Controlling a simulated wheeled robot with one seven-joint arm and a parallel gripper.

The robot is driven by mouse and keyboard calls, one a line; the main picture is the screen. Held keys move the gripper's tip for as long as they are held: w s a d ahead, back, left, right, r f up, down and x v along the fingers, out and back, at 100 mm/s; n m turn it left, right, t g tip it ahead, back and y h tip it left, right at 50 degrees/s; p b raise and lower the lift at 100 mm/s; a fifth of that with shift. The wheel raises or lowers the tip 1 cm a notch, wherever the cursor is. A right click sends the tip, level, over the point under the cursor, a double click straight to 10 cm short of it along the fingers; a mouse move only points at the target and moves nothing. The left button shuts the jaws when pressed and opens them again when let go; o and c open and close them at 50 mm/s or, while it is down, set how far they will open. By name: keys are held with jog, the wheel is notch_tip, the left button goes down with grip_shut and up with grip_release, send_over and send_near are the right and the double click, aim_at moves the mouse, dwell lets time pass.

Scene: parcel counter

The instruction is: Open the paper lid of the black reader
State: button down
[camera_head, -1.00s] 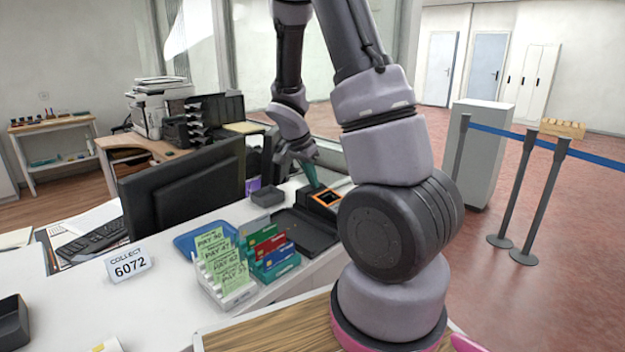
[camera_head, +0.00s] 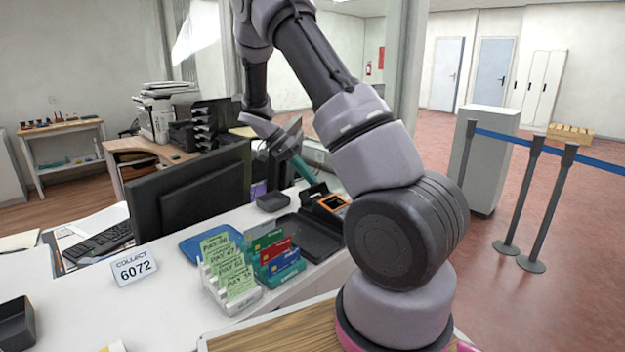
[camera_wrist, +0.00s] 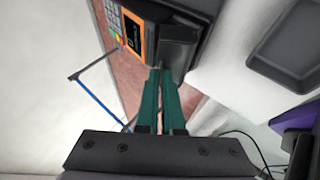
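The black reader (camera_head: 326,205) sits at the counter's far right edge, with an orange-framed screen. In the head view, its dark paper lid (camera_head: 312,192) at the end by my fingers looks tilted up; the angle is hard to tell. In the wrist view, the reader's orange screen frame (camera_wrist: 133,35) and keypad show at the top, with the dark lid end (camera_wrist: 180,52) nearest my fingers. My gripper (camera_wrist: 160,72) has its teal fingers nearly together, with a thin gap and nothing clearly held. Its tips (camera_head: 309,181) are close to the lid end; contact is unclear.
A black tray (camera_head: 305,237) lies in front of the reader, and a small dark tray (camera_head: 273,201) is left of it. Card racks (camera_head: 272,255) and a blue tray (camera_head: 207,246) stand nearer. A monitor (camera_head: 190,195) is on the left. A purple item (camera_wrist: 298,118) shows in the wrist view.

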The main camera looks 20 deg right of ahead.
jog(key=shift+w+a+f+n+g+h, duration=0.35)
jog(key=shift+w+g+h, duration=0.35)
jog(key=shift+g, duration=0.45)
jog(key=shift+w+a+f+n+g+h, duration=0.25)
jog(key=shift+w+g+h, duration=0.4)
jog(key=shift+w+g, duration=0.35)
jog(key=shift+w+a+f+n+g+h, duration=0.35)
jog(key=shift+w+g+h, duration=0.3)
jog(key=shift+g, duration=0.6)
jog(key=shift+d, duration=0.1)
jog(key=c, duration=1)
grip_release()
jog(key=shift+c, duration=0.2)
jog(key=shift+r, duration=0.1)
notch_tip(320, 180, up, 10)
